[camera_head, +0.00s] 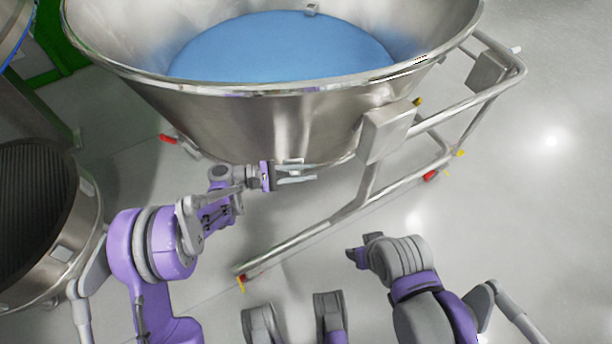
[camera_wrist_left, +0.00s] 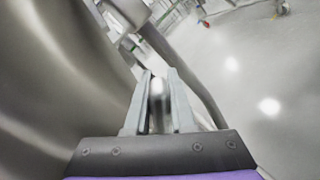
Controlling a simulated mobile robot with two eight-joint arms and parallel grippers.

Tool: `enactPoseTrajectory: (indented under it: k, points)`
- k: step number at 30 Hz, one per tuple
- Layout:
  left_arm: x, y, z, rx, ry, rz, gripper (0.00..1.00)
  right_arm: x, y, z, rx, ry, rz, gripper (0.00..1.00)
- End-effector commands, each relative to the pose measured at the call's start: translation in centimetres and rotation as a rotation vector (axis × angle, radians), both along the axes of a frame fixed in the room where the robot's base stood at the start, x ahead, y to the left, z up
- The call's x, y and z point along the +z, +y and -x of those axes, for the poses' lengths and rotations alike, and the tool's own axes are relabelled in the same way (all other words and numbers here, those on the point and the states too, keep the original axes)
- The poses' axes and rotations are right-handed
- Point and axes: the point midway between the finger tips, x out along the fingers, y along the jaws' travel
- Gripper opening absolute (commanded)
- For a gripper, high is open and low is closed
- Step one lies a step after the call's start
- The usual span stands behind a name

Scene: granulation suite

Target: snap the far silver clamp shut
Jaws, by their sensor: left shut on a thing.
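A silver clamp (camera_head: 290,162) sits low on the side of the big steel bowl (camera_head: 250,120), just under its wall. My left gripper (camera_head: 312,174) is at the clamp, its grey fingers pointing right. In the left wrist view the two fingers (camera_wrist_left: 159,75) are close together with a shiny silver part (camera_wrist_left: 157,90) of the clamp between them. The gripper is shut on this part; the fingers hide most of it. My right gripper (camera_head: 356,258) is at lower right, away from the bowl; its fingers do not show clearly.
The bowl holds blue material (camera_head: 280,45) and stands on a tubular steel frame (camera_head: 300,236) with castors with red and yellow parts. A grey box (camera_head: 385,132) is on the frame right of the clamp. A dark ribbed drum (camera_head: 35,205) stands at left. Floor is clear at right.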

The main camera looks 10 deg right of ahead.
Motion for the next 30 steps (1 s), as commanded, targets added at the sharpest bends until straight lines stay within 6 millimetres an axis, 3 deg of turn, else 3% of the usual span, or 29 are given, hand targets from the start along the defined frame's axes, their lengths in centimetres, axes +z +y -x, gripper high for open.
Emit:
enactPoseTrajectory:
  k: [11, 26, 27, 30]
  points:
    - [0.5, -0.03, -0.76, 0.003, 0.136, -0.012, 0.0, -0.1, 0.0, -0.02, 0.0, 0.0, 0.0, 0.57]
    - [0.63, -0.04, -0.93, 0.005, 0.152, -0.012, 0.0, -0.1, 0.0, -0.02, 0.0, 0.0, 0.0, 0.57]
    - [0.64, -0.04, -0.94, 0.005, 0.152, -0.012, 0.3, -0.1, 0.0, -0.02, 0.0, 0.0, 0.0, 0.57]
    - [0.63, -0.05, -0.9, 0.004, 0.151, -0.012, 0.48, -0.1, 0.0, -0.02, 0.0, 0.0, 0.0, 0.57]
